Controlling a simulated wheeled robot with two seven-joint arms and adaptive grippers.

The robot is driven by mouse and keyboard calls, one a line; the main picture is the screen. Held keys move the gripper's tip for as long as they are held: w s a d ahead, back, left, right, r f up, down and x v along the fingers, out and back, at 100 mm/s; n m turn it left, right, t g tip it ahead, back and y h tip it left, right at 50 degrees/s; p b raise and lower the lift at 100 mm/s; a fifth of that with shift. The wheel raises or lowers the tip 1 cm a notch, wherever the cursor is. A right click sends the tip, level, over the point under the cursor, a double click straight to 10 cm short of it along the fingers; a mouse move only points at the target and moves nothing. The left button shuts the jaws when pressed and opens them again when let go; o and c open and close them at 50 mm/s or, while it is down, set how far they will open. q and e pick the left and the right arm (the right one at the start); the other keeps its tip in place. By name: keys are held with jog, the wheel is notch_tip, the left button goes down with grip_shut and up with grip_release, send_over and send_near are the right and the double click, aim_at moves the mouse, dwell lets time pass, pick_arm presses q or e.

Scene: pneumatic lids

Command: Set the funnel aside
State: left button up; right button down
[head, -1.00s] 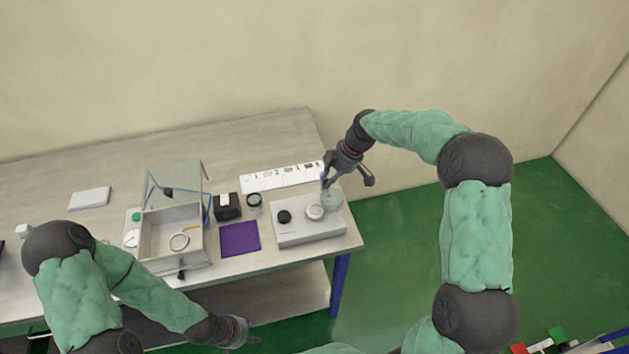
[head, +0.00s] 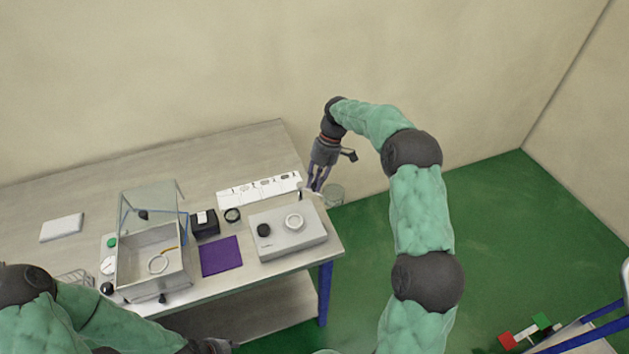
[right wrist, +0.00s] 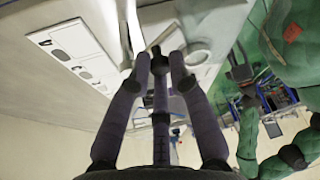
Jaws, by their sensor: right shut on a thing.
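The clear, see-through funnel (head: 334,194) is at the back right corner of the table in the head view, partly over the green floor. My right gripper (head: 316,187) is shut on it. A thin pale part shows beside the fingers. In the right wrist view my right gripper's fingertips (right wrist: 160,62) are close together, with a whitish strip near them. The funnel's exact tilt is hard to tell. My left gripper (head: 212,346) is cut off at the bottom edge of the head view, so its fingers cannot be judged.
A pale box (head: 290,243) with a white ring (head: 294,221) and a black knob (head: 264,230) stands near. A white marked strip (head: 260,189) lies behind it. A purple mat (head: 221,257) and an open-lidded box (head: 130,262) are further left. The back left table is mostly clear.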

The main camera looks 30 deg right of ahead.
jog(key=shift+w+d+r+n, duration=0.15)
jog(key=shift+w+r+n, duration=0.1)
jog(key=shift+w+n, duration=0.05)
dwell(0.4)
jog(key=c, duration=1.4)
grip_release()
jog(key=shift+s+f, duration=0.1)
jog(key=v, duration=1.2)
